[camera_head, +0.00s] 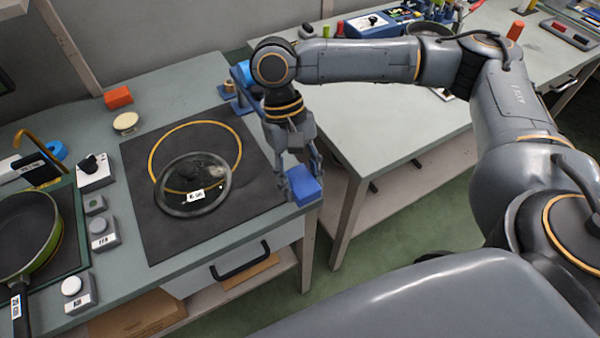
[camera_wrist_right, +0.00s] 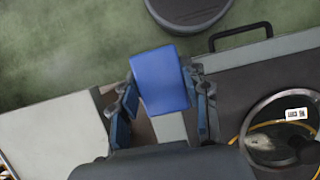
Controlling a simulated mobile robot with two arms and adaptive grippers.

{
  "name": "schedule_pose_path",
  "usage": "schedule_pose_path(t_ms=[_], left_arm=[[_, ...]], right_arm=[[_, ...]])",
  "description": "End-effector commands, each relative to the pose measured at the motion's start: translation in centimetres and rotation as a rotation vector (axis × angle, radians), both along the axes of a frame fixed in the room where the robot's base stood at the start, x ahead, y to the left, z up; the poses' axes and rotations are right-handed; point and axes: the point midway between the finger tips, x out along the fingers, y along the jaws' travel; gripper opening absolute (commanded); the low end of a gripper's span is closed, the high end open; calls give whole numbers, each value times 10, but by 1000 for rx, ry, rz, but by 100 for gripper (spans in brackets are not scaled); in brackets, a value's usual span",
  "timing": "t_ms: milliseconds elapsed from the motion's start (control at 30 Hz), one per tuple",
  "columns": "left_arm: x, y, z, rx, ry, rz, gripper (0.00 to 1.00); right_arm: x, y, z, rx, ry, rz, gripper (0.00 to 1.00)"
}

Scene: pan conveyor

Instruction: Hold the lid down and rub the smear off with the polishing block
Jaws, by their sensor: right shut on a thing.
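The round glass lid (camera_head: 166,202) with a dark rim lies on a dark mat (camera_head: 256,185), overlapping the front part of a yellow ring (camera_head: 240,143). A white label is on it. In the right wrist view the lid (camera_wrist_right: 246,122) shows at the right, with a pale brownish smear (camera_wrist_right: 262,143) near its left side. My right gripper (camera_head: 297,180) is shut on the blue polishing block (camera_head: 304,187), held by the table's right front corner, apart from the lid. The block also fills the jaws in the right wrist view (camera_wrist_right: 160,80). My left gripper is not in view.
A green pan (camera_head: 50,240) stands at the left, beside several small boxes with knobs or buttons (camera_head: 103,233). An orange block (camera_head: 118,97) and a cream round piece (camera_head: 126,121) sit behind the mat. A gap separates this table from another bench (camera_head: 390,130) at the right.

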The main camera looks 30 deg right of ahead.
Motion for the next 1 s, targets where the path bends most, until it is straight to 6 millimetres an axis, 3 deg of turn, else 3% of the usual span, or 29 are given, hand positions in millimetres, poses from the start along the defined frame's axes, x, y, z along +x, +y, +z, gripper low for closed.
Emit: schedule_pose_path(t_ms=[367, 467, 800, 1000], left_arm=[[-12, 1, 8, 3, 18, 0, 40], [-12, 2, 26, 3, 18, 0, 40], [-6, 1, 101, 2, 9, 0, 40], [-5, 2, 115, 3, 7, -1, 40]], right_arm=[[8, 6, 8, 0, -1, -44, 21], [28, 21, 23, 2, 0, -151, 21], [125, 102, 83, 0, 5, -782, 21], [150, 123, 92, -4, 3, -979, 21]])
